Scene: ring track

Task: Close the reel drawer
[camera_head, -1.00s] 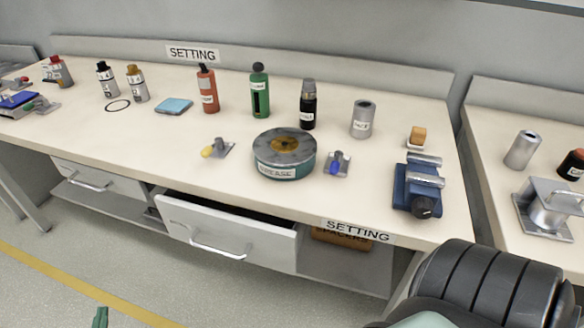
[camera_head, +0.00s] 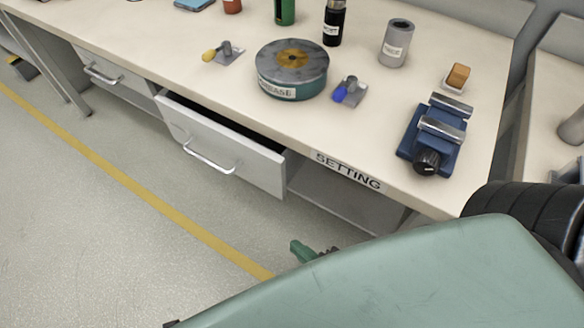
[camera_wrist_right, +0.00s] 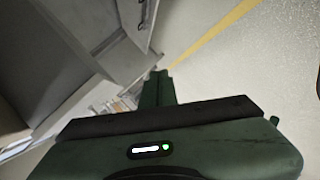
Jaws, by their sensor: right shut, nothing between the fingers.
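A pale grey drawer (camera_head: 222,148) under the workbench stands pulled partly out, with a dark gap behind its front's top edge. No reel label is readable on it. Its silver bar handle (camera_head: 210,160) faces the aisle. My right gripper (camera_head: 302,250) is shut and empty, low over the floor, in front of and to the right of the drawer, apart from it. Much of it is hidden behind my green arm link. In the right wrist view the closed fingers (camera_wrist_right: 157,80) point toward the grey bench front, with a handle at the top. My left gripper is not in view.
Another drawer (camera_head: 108,68) to the left looks closed. An open shelf (camera_head: 340,197) lies right of the drawer. The floor in front is clear, with a yellow line.

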